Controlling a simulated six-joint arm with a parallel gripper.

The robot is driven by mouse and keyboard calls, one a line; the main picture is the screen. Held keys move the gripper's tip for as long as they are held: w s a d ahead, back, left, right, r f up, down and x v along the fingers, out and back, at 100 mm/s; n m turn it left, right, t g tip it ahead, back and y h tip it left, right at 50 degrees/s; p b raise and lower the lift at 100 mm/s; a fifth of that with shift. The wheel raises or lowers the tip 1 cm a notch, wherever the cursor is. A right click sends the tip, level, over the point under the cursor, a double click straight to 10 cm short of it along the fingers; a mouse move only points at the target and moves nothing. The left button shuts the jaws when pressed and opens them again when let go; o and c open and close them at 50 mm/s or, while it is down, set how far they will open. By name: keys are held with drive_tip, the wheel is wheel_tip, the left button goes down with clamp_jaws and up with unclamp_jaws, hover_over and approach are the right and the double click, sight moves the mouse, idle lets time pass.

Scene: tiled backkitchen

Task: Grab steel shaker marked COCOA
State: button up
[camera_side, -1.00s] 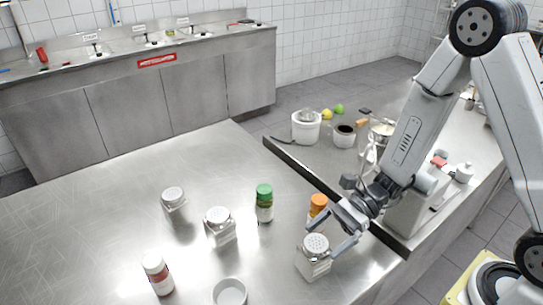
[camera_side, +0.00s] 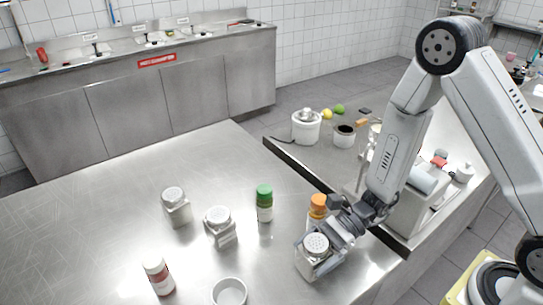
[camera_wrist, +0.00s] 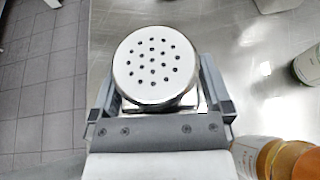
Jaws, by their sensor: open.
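Several steel shakers with perforated lids stand on the steel counter; no COCOA mark is readable on any of them. The nearest shaker (camera_side: 308,268) is at the right of the counter, and its round holed lid fills the middle of the wrist view (camera_wrist: 155,62). My gripper (camera_side: 322,252) is open and low around this shaker. In the wrist view one finger of my gripper (camera_wrist: 160,88) is on each side of it; contact cannot be told. Two other shakers stand farther left, a middle one (camera_side: 221,232) and a left one (camera_side: 177,211).
An orange-lidded bottle (camera_side: 317,204) stands close behind my gripper and shows in the wrist view (camera_wrist: 262,157). A green-lidded bottle (camera_side: 264,204), a red-and-white bottle (camera_side: 158,276) and a white cup (camera_side: 229,293) are also on the counter (camera_side: 90,235). The left side is clear.

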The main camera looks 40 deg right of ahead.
drive_tip(key=c, duration=1.3)
drive_tip(key=shift+r, duration=0.2)
drive_tip(key=shift+r, duration=4.8)
